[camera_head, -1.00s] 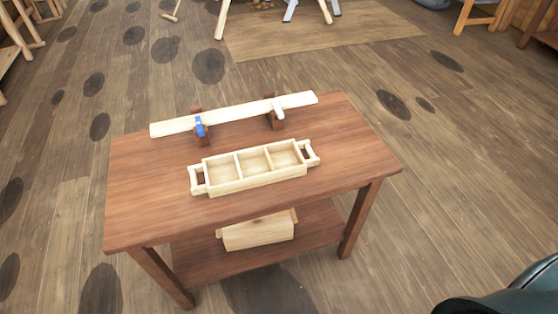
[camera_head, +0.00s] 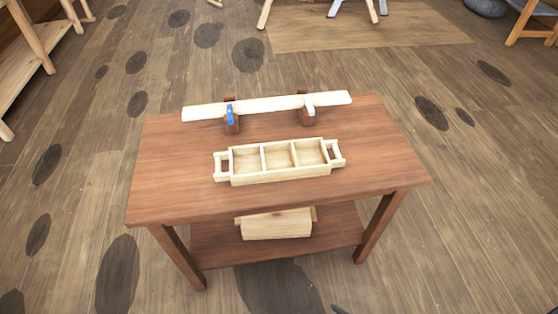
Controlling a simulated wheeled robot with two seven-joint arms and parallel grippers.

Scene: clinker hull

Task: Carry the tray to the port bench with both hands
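The tray (camera_head: 280,178) is a pale wooden box with three open compartments and a handle at each end. It rests on the top of a brown wooden bench (camera_head: 170,190), near the middle of its front half. Its compartments look empty. Neither of my grippers shows in the head view, and nothing touches the tray's handles. I cannot tell from this view whether this bench is the port bench.
A pale plank (camera_head: 270,105) lies across two dark blocks behind the tray, with a blue clamp (camera_head: 230,114) and a white one (camera_head: 309,104). A wooden box (camera_head: 277,225) sits on the lower shelf. Open plank floor (camera_head: 70,230) surrounds the bench.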

